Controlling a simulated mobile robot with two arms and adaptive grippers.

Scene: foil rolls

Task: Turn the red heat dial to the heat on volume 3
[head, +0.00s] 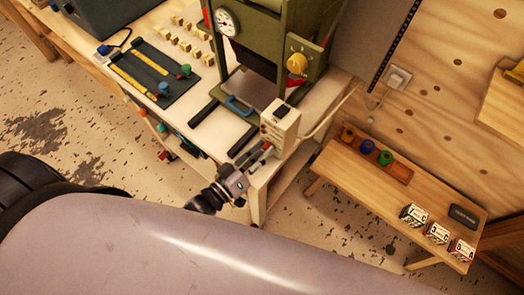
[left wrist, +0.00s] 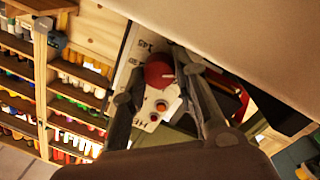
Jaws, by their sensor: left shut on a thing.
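The red heat dial (left wrist: 158,74) sits on a pale control box (left wrist: 138,68) with printed numbers, partly legible in the left wrist view. My left gripper (left wrist: 157,68) has its fingers on either side of the dial and is shut on it. Smaller orange and red round parts show beside the dial. My right gripper is not in view.
A green press with a yellow knob (head: 297,63) stands behind the control box on the worktable (head: 153,35). A low wooden bench (head: 340,165) at right holds a rack with brown, blue and green pieces (head: 367,147) and a dark block (head: 463,215). Open floor lies between.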

